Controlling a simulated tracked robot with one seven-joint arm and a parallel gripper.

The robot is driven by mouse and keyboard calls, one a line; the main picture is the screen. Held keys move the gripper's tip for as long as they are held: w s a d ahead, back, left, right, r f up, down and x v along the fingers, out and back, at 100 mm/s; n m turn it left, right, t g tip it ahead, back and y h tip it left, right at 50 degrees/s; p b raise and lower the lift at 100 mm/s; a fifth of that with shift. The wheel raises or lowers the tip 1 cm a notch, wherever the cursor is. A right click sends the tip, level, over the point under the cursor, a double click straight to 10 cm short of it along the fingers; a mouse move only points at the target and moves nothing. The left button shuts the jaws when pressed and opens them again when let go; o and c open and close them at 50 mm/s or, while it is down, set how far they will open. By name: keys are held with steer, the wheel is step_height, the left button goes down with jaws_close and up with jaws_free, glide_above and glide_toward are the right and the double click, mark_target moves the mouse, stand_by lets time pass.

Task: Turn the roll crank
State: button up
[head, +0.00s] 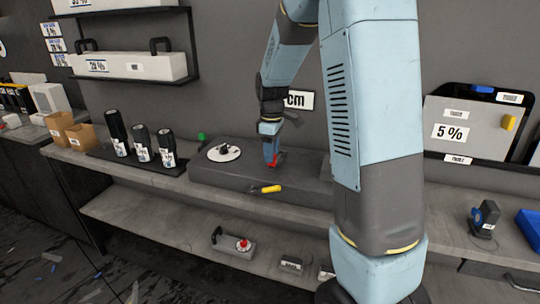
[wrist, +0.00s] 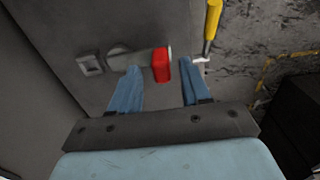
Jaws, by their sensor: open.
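The roll crank has a grey arm (wrist: 140,58) and a red end (wrist: 161,66) in the wrist view. Its arm runs from a round hub at the left. My gripper (wrist: 159,70) is open, with one blue finger on each side of the red end; I cannot tell whether either finger touches it. In the head view, my gripper (head: 270,158) points down at the dark box (head: 310,185) on the bench. The crank's red part (head: 274,160) shows beside the fingertips, and the rest is mostly hidden there.
A yellow-handled tool (head: 265,189) lies at the box's front edge, close to my gripper; its handle (wrist: 212,20) also shows in the wrist view. A white disc (head: 223,153) is left of my gripper. Several dark rolls (head: 141,142) stand further left. The lower shelf holds a red-knobbed device (head: 242,245).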

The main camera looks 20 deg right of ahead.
steer(key=shift+f, duration=0.8)
jaws_close()
steer(key=shift+w+a+r, duration=0.1)
steer(key=shift+a, duration=0.05)
